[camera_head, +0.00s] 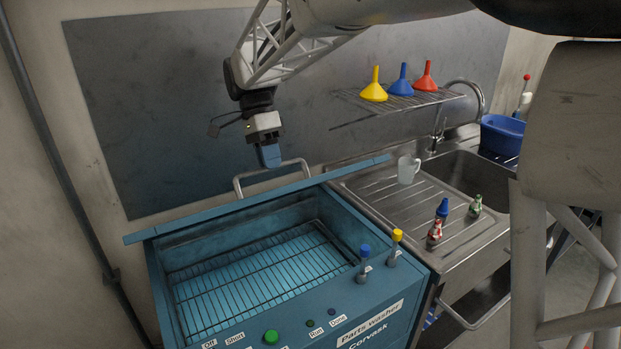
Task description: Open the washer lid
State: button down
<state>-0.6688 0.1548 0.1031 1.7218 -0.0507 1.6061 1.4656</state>
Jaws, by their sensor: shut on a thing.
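The blue parts washer (300,320) stands at the lower middle of the head view. Its lid (190,223) is raised and seen nearly edge-on, as a long blue strip along the back of the tub. The tub is uncovered, and the wire rack (255,275) inside it shows. The lid's pale bar handle (299,166) rises behind the strip. My gripper (269,163) comes down from above and is shut on the middle of the handle. The fingertips partly hide the bar there.
A steel sink (470,180) with a drainboard adjoins the washer on the right, with a white mug (408,170) and several small bottles. Funnels sit on a wire shelf (420,102). A grey panel (150,120) backs the lid.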

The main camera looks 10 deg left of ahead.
jog(key=w+a+r, duration=0.5)
jog(key=w+a, duration=0.4)
jog(key=shift+r, duration=0.4)
jog(key=c, duration=1.9)
grip_release()
jog(key=o, duration=0.8)
jog(key=shift+f, duration=0.1)
jog(key=shift+r, duration=0.6)
jog(key=shift+v, duration=3.75)
